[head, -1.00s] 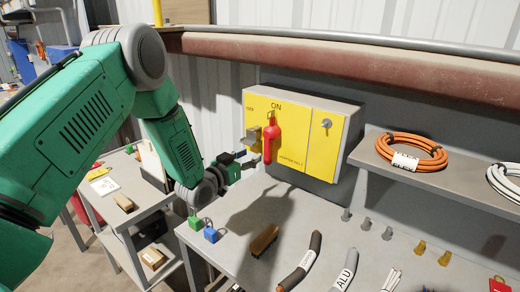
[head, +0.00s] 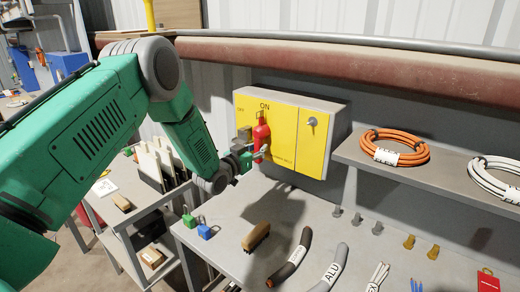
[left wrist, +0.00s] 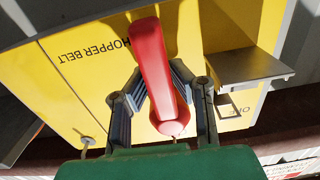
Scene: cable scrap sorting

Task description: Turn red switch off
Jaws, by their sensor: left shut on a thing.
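The red switch (head: 261,134) is a thick red handle on the yellow front of a grey box (head: 313,140). My left gripper (head: 256,156) reaches in from the left and is at the handle's lower part. In the left wrist view the red handle (left wrist: 152,60) runs between the two dark fingers of my left gripper (left wrist: 160,88), which press on it from both sides. The writing on the box is upside down there. My right gripper is not in view.
A grey metal bracket (left wrist: 245,68) sticks out beside the handle on the OFF side. A grey knob (head: 312,121) is on the box's right panel. A brush (head: 256,237), green and blue padlocks and cable pieces lie on the bench below. A shelf holds an orange cable coil (head: 394,147).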

